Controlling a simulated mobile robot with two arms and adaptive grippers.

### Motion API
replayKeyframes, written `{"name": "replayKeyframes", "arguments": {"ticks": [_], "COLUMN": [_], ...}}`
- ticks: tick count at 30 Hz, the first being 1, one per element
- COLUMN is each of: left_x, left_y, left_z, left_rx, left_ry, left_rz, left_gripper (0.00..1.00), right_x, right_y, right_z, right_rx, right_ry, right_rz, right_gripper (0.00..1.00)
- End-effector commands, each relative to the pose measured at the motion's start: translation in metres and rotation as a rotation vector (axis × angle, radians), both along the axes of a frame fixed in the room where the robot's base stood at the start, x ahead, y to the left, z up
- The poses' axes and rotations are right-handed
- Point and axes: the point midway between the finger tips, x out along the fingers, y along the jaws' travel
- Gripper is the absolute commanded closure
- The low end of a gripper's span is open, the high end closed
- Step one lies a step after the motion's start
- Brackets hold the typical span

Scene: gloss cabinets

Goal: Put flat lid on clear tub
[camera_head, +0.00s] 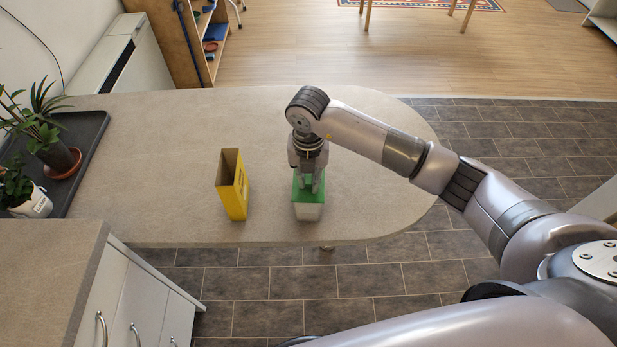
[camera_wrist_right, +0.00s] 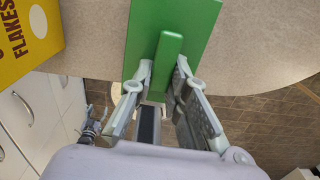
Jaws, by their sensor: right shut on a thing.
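The flat green lid (camera_head: 299,192) sits on, or just above, the pale clear tub (camera_head: 308,213) near the counter's front edge; I cannot tell whether they touch. My right gripper (camera_head: 308,182) is above the lid, fingers pointing down. In the right wrist view the lid (camera_wrist_right: 198,22) fills the top middle, and my right gripper (camera_wrist_right: 163,78) is shut on its raised bar handle (camera_wrist_right: 168,55). The tub is hidden behind the lid there.
A yellow flakes box (camera_head: 233,190) stands on the counter (camera_head: 180,135) to the left of the tub and also shows in the wrist view (camera_wrist_right: 28,35). Potted plants on a dark tray (camera_head: 90,128) are at far left. The counter behind is clear.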

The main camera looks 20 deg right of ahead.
Motion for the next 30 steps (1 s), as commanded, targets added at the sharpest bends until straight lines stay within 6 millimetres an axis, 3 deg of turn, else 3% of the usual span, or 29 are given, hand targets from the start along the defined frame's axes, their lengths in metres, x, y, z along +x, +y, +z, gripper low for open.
{"name": "replayKeyframes", "arguments": {"ticks": [7, 8, 18, 30], "left_x": [0.0005, 0.0006, 0.0007, -0.0001], "left_y": [-0.0001, -0.0001, 0.0001, 0.0008], "left_z": [-0.0037, -0.0032, -0.0028, -0.0030], "left_rx": [0.000, 0.000, 0.000, 0.001], "left_ry": [-0.001, -0.001, -0.001, 0.000], "left_rz": [0.001, 0.001, 0.001, 0.002], "left_gripper": [0.43, 0.43, 0.43, 0.43], "right_x": [0.0002, 0.0002, -0.0001, 0.0007], "right_y": [-0.0002, -0.0001, -0.0002, 0.0002], "right_z": [-0.0043, -0.0037, -0.0038, 0.0046], "right_rx": [0.000, 0.000, 0.000, 0.001], "right_ry": [0.000, 0.000, 0.000, -0.003], "right_rz": [0.000, 0.000, 0.000, 0.000], "right_gripper": [1.00, 0.83, 0.61, 0.61]}}
